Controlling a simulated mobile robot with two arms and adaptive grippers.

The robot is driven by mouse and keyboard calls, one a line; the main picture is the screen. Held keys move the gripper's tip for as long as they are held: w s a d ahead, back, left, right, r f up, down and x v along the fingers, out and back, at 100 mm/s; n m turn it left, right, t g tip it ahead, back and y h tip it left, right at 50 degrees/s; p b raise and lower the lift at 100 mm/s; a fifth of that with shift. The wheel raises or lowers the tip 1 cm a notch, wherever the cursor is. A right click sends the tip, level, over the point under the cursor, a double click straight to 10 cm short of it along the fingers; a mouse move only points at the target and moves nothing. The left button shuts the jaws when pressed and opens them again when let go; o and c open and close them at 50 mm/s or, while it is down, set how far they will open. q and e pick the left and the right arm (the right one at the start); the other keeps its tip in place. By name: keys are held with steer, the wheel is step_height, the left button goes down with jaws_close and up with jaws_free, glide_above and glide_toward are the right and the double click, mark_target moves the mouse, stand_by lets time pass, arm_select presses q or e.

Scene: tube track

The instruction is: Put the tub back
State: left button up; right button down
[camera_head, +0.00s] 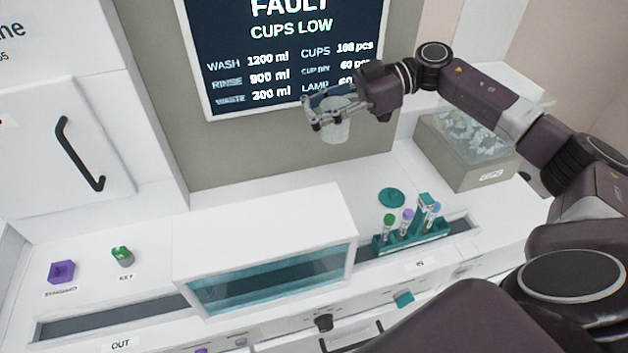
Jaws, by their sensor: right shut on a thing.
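My right gripper (325,112) is raised in front of the display screen and is shut on a pale, translucent tub (337,128). The tub hangs in the air above the white worktop; its contents cannot be made out. A teal round disc (391,197), possibly a lid, lies on the worktop behind the tube rack. My left gripper is not in view.
A teal rack (412,236) with several capped tubes stands in the track at the IN label. A bin of clear cups (470,150) stands at the right. The screen (285,55) reads FAULT, CUPS LOW. A glass-fronted white housing (265,245) covers the middle track.

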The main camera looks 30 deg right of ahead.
steer(key=f+p, duration=0.1)
steer(key=f, duration=0.8)
steer(key=f+p, duration=0.1)
steer(key=f, duration=0.8)
steer(key=shift+s+f, duration=0.2)
steer(key=shift+f, duration=0.05)
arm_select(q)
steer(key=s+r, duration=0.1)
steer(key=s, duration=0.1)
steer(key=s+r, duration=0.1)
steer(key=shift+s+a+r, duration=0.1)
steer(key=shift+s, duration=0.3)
arm_select(e)
steer(key=shift+f, duration=0.1)
steer(key=c, duration=1.4)
jaws_free()
steer(key=shift+f, duration=0.1)
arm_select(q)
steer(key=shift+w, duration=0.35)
arm_select(e)
steer(key=shift+o, duration=0.5)
